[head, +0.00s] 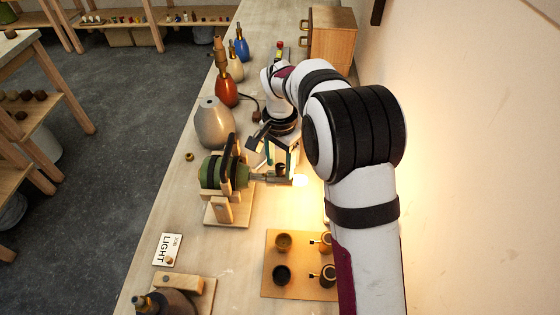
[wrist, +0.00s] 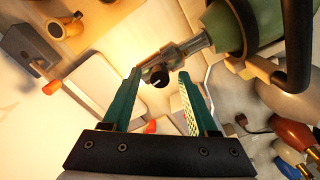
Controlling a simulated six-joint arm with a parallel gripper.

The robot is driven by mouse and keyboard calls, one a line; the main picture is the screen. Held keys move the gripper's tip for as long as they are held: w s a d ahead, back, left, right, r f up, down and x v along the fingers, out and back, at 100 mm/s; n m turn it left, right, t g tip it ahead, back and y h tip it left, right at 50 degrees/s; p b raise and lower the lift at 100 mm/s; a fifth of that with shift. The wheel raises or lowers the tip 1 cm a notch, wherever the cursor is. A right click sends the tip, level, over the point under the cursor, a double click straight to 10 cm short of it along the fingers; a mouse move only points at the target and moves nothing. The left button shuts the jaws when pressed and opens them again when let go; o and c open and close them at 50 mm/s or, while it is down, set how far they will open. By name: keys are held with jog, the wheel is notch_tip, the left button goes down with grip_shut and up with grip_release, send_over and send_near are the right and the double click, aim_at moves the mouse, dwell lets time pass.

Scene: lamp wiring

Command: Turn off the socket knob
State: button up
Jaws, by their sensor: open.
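A green lamp body (head: 211,172) lies on its side in a wooden cradle (head: 226,212); it also shows at the top of the wrist view (wrist: 226,27). A metal socket (wrist: 186,50) extends from its end. The small dark socket knob (wrist: 157,77) sits on the socket's side, with a light mark on its face. A bright glow (head: 300,181) lies by the socket's end; the bulb itself is not clear. My gripper (wrist: 160,80) is open, its two green fingers on either side of the knob with gaps between. In the head view my gripper (head: 281,163) is partly hidden by my arm.
A tan board (head: 268,290) with several cups and fittings lies in front. A grey vase-like base (head: 213,124), an orange one (head: 226,91) and others stand behind. A dark lamp base (head: 165,302) is at the front.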

grip_shut()
dwell(0.3)
jog(key=shift+n, duration=0.3)
jog(key=n, duration=0.3)
jog(key=shift+n, duration=0.4)
jog(key=n, duration=0.3)
jog(key=shift+n, duration=0.3)
jog(key=n, duration=0.4)
jog(key=shift+n, duration=2.1)
jog(key=shift+d+n, duration=0.1)
jog(key=shift+n, duration=0.2)
